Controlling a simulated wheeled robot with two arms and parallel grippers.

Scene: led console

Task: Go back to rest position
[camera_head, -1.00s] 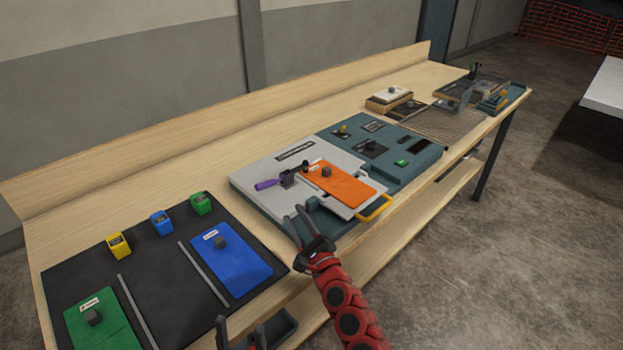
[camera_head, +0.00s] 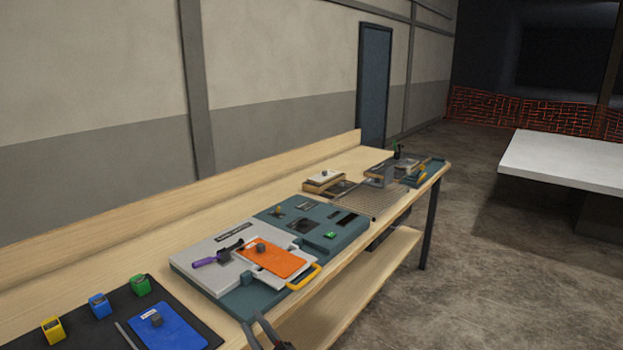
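My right gripper (camera_head: 264,336) shows at the bottom edge, in front of the workbench's front edge. Its two dark fingers stand apart with nothing seen between them; the rest of the arm is cut off. The LED console (camera_head: 216,276) lies on the workbench (camera_head: 150,248). An orange plate (camera_head: 272,258) with a dark knob lies on the console, beside a yellow handle (camera_head: 304,278) and a purple-handled clamp (camera_head: 210,260). The gripper is apart from the console. My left gripper is out of view.
A black mat (camera_head: 75,318) at the lower left holds a blue plate (camera_head: 168,328); yellow, blue and green blocks stand along it. A wooden box (camera_head: 324,182), a mesh (camera_head: 370,200) and a tray (camera_head: 432,172) lie farther back. A white table (camera_head: 565,160) stands right, with open floor between.

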